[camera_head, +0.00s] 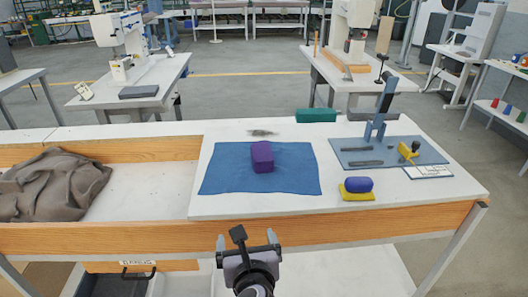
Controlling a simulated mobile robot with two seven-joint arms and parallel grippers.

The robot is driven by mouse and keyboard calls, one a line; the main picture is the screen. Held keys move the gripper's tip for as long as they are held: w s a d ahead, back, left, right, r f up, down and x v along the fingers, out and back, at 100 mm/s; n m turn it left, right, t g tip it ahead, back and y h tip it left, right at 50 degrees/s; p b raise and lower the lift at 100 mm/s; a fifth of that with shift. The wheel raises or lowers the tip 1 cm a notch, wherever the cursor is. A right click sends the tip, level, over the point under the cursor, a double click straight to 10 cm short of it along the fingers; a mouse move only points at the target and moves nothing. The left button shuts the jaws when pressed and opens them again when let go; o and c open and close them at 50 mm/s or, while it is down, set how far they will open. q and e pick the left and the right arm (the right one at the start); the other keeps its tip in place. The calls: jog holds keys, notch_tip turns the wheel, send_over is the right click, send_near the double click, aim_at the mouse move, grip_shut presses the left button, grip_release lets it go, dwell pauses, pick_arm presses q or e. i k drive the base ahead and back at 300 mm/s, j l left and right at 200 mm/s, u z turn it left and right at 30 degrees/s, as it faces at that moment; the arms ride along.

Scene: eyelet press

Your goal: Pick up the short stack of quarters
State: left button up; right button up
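I cannot make out with certainty which object is the short stack of quarters. A purple block-like object (262,157) sits on a blue cloth (225,172) in the middle of the white bench top; layers in it cannot be told. A rounded blue piece (358,184) lies on a yellow pad (357,195) to the right of the cloth. One gripper, which looks to be my right one (247,241), is at the bottom centre, in front of the bench edge. Its fingers are apart and nothing shows between them. It is well apart from all these objects. My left gripper is not in view.
A blue plate (350,150) with dark tools and an upright press-like lever (381,105) stands at the right. A green box (316,115) is at the back edge. A crumpled brown cloth (60,185) fills the recess at left. The bench's wooden front edge (330,224) lies before me.

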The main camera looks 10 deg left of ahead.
aim_at(262, 156)
jog(key=i, duration=0.85)
